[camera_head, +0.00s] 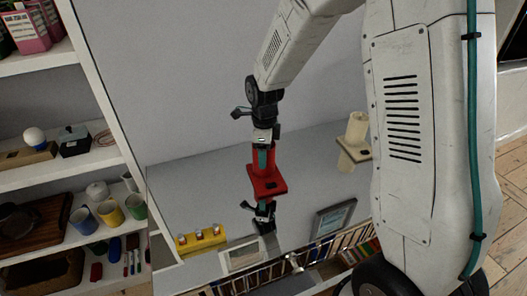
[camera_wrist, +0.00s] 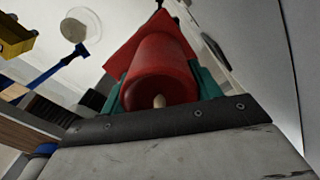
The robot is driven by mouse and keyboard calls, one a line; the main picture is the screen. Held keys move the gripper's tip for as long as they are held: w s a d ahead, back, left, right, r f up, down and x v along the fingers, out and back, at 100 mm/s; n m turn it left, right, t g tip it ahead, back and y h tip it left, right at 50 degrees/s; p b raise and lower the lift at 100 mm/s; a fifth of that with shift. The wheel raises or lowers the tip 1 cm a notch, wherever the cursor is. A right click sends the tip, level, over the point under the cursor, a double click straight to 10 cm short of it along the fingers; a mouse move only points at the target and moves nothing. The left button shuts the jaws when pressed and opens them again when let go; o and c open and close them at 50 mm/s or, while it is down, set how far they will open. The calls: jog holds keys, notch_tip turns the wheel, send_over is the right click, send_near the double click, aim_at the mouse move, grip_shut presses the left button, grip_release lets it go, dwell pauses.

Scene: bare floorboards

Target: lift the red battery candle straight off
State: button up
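The red battery candle (camera_head: 266,182) is a red cylinder with a flat square base, below my gripper (camera_head: 263,157) in the head view. In the wrist view the candle (camera_wrist: 160,72) points its pale wick tip at the camera. The teal fingers of my gripper (camera_wrist: 160,92) lie close along both its sides, so my gripper is shut on it. The square base shows beyond the cylinder. I cannot tell whether the base touches the surface under it. A dark and teal shape shows just below the base in the head view.
A cream candle (camera_head: 357,128) on a similar square base stands to the right. A yellow block (camera_head: 201,240) with several small knobs and picture frames (camera_head: 333,218) are nearer the front. Shelves with cups (camera_head: 110,213) stand at left. Bare grey surface lies around the candle.

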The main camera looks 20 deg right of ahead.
jog(key=c, duration=0.5)
jog(key=shift+r, duration=0.2)
jog(key=shift+r, duration=0.75)
jog(key=shift+r, duration=0.15)
jog(key=shift+r, duration=2.7)
